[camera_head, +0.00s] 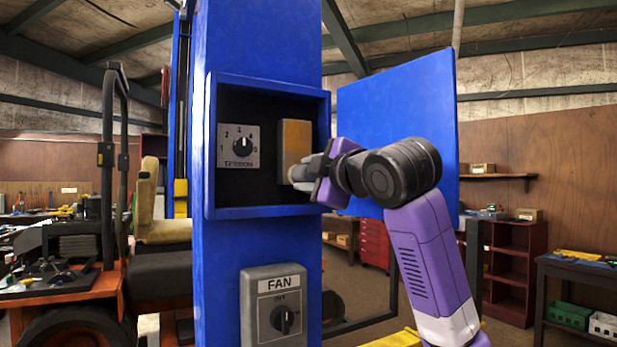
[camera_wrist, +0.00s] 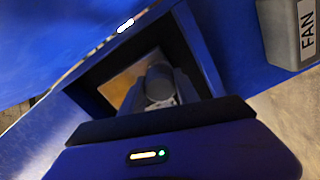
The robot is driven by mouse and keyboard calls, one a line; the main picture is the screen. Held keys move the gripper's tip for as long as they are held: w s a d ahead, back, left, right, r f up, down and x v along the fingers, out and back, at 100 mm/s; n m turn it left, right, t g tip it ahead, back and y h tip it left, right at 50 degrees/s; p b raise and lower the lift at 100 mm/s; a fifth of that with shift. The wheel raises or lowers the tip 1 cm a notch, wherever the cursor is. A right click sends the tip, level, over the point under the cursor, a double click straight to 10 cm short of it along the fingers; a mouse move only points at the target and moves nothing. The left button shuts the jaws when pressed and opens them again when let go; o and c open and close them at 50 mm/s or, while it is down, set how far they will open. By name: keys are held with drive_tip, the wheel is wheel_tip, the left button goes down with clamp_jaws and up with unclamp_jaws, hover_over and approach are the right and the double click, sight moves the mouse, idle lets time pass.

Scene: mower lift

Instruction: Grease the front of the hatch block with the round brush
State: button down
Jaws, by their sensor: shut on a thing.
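The hatch block (camera_head: 296,138) is a grey block with a tan-yellow front. It sits on the right in the dark recess of the blue column. My gripper (camera_head: 319,178) is shut on the round brush (camera_head: 299,173), a short grey cylinder. The brush points left into the recess, and its tip is at the block's lower front; I cannot tell whether it touches. In the wrist view the brush (camera_wrist: 159,84) stands in front of the tan block face (camera_wrist: 118,88) and hides part of it. The brush's bristles are not clearly visible.
A dial plate (camera_head: 238,146) is left of the block in the same recess. The blue recess frame (camera_head: 266,212) surrounds both. The open blue hatch door (camera_head: 405,100) stands right, behind my arm. A grey FAN switch box (camera_head: 274,305) is mounted below.

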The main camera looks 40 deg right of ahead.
drive_tip(key=shift+r+p, duration=3.25)
drive_tip(key=shift+r, duration=1.1)
drive_tip(key=shift+f+b, duration=4.35)
drive_tip(key=shift+f, duration=1.1)
drive_tip(key=v, duration=0.6)
drive_tip(key=shift+r, duration=0.15)
drive_tip(key=v, duration=0.3)
